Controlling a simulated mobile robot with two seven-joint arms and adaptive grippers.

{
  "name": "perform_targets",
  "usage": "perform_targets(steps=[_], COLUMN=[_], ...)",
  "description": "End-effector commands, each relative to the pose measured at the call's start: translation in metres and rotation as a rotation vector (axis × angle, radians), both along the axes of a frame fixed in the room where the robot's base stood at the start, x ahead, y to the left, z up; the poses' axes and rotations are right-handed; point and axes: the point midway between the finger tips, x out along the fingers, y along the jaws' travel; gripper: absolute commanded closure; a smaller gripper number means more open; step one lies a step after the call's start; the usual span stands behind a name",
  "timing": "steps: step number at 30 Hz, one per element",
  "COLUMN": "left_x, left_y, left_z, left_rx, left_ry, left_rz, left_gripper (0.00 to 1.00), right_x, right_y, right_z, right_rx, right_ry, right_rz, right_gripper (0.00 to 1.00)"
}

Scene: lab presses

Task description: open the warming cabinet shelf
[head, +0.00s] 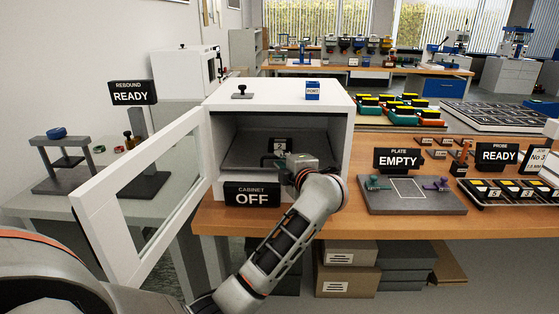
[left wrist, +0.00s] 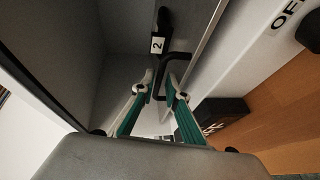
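The white warming cabinet (head: 281,94) stands on the bench with its glazed door (head: 150,190) swung open to the left. Inside is a grey shelf (head: 243,153) with a plate numbered 2 (left wrist: 157,46). A dark bar handle (left wrist: 161,62) on the shelf front shows in the left wrist view. My left gripper (head: 273,160) reaches into the cabinet opening at the shelf front. In the left wrist view its teal fingers (left wrist: 160,84) are apart, with the handle between or just beyond their tips; firm contact cannot be seen. My right gripper is not in view.
A black CABINET OFF sign (head: 252,194) stands at the cabinet's front below the opening. A plate fixture (head: 412,203) marked EMPTY sits on the bench to the right. A rebound stand (head: 60,160) is on the left table, beyond the open door.

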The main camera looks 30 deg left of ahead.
Motion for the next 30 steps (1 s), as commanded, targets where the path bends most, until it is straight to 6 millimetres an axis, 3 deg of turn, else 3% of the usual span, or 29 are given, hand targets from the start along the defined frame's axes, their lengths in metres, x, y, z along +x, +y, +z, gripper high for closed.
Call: perform_targets(steps=[5, 14, 15, 16, 25, 30], left_x=[0.009, 0.010, 0.010, 0.010, 0.010, 0.009], left_y=[0.012, 0.014, 0.014, 0.014, 0.012, -0.001], left_z=[-0.003, -0.002, -0.002, -0.002, -0.002, -0.001], left_rx=[0.002, 0.002, 0.002, 0.002, 0.000, -0.002], left_ry=[0.001, -0.001, -0.001, -0.001, -0.001, -0.003], left_rz=[0.001, 0.000, 0.000, 0.000, -0.001, -0.002], left_gripper=[0.86, 0.86, 0.94, 1.00, 1.00, 1.00], right_x=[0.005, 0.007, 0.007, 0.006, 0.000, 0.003], right_y=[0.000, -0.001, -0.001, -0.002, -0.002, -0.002], right_z=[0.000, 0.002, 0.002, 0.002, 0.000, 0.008], right_rx=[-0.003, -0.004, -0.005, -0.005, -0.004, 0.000], right_ry=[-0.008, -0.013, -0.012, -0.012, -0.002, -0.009], right_rz=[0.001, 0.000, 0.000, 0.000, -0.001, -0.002], right_gripper=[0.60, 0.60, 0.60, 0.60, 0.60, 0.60])
